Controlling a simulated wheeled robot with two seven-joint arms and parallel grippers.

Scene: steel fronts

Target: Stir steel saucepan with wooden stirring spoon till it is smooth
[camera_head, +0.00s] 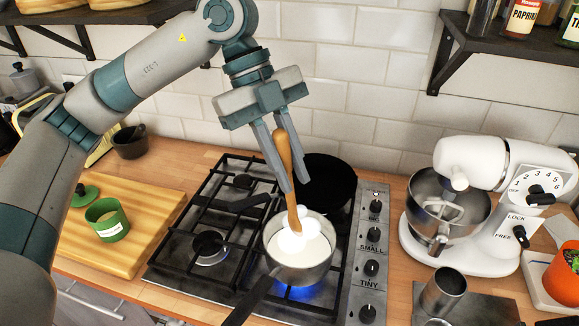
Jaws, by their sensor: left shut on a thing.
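The steel saucepan (301,272) stands on the front right burner of the hob, with a blue flame under it. Its dark handle points to the lower left. White contents with rounded white lumps show inside it. My left gripper (282,184) is above the pan, pointing down and shut on the wooden stirring spoon (287,157). The spoon is nearly upright, slightly tilted, and its lower end reaches into the white contents. Its tip is hidden there. My right gripper is not in view.
A black pan (325,182) sits on the burner behind the saucepan. A white stand mixer (471,165) stands to the right of the hob knobs. A wooden board (138,243) with a green pot (107,221) lies left. Shelves (480,40) hang above.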

